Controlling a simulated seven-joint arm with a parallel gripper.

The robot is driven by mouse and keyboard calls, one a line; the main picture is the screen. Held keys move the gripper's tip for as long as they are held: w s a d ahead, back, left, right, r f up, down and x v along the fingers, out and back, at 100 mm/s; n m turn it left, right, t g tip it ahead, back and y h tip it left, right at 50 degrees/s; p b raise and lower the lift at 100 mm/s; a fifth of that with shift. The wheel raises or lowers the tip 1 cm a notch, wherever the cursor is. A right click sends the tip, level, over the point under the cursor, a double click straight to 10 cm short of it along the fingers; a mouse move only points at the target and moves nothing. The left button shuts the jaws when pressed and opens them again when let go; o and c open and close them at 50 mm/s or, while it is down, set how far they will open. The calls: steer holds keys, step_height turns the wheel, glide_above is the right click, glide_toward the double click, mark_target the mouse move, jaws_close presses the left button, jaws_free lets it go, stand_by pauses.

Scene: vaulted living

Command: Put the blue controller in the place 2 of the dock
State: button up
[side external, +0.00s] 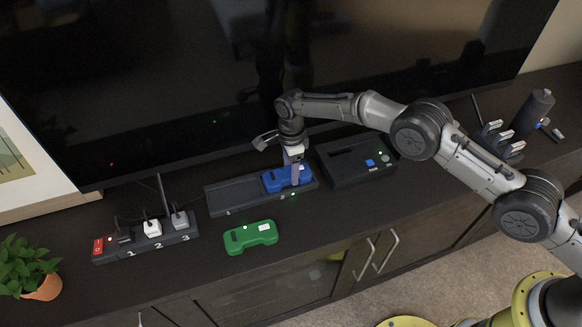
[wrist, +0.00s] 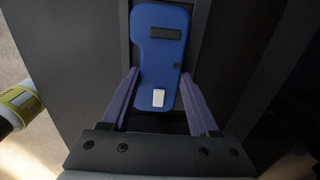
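The blue controller (side external: 287,178) lies in the right-hand place of the dark dock (side external: 233,196). In the wrist view the blue controller (wrist: 158,55) looks flat, lengthwise between the dark walls. My gripper (side external: 295,172) is pointing down over it. In the wrist view the fingers of my gripper (wrist: 160,78) are on either side of the controller, with tips close to its edges. I cannot tell whether they press on it or stand just clear. The dock's left-hand place is empty. The numbers on the dock are too small to read.
A green controller (side external: 251,237) lies on the cabinet top in front of the dock. A power strip (side external: 146,243) with plugs is to the left, a black box (side external: 354,162) to the right. The television (side external: 200,80) stands close behind. A potted plant (side external: 40,286) is far left.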

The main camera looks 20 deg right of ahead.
steer(key=o, duration=0.4)
steer(key=shift+o, duration=0.2)
step_height(320, 180, up, 12)
steer(key=shift+r, duration=0.2)
